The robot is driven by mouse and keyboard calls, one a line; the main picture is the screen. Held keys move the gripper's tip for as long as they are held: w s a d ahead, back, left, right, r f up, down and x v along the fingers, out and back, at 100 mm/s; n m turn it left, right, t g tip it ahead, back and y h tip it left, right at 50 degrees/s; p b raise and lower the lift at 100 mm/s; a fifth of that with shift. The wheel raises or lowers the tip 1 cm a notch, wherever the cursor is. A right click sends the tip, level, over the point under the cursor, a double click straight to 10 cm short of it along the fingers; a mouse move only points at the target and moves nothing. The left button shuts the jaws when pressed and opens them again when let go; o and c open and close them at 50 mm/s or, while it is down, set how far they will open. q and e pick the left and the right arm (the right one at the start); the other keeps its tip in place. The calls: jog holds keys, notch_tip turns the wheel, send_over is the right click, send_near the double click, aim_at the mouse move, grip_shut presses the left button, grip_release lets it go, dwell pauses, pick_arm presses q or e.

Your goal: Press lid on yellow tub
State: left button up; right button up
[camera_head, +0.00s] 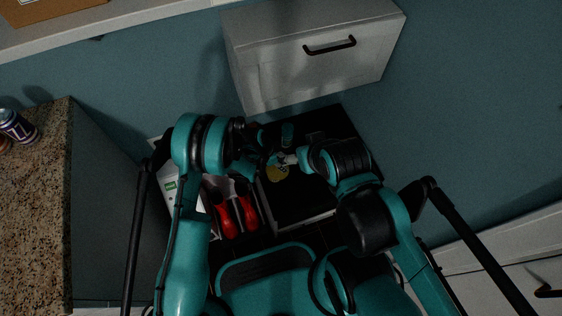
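A small yellow thing, seemingly the yellow tub (278,173), sits on a black surface between my two wrists and is partly covered. My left gripper (262,161) is just above and left of it, dark and partly hidden by its own wrist. My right gripper (287,160) comes from the right and is right at the tub's upper edge. A small pale patch shows by its tip; I cannot tell whether it is the lid or part of the gripper. The finger openings are too small and dark to read, and I cannot tell whether either gripper touches the tub.
Left of the black surface (305,204) lie red-and-black shoes (236,214) and a white box with a green label (170,187). A granite counter (38,215) with a can (18,127) stands at left. A white drawer unit (318,50) with a black handle overhangs behind.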

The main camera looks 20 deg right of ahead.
pick_arm(q)
jog(key=shift+w+a+f, duration=0.3)
jog(key=shift+w+a, duration=0.3)
jog(key=shift+w, duration=0.05)
jog(key=shift+f, duration=0.45)
dwell(1.3)
jog(key=o, duration=0.9)
jog(key=shift+o, duration=0.4)
jog(key=o, duration=0.4)
jog(key=shift+r+p, duration=1.9)
jog(key=shift+r, duration=2.1)
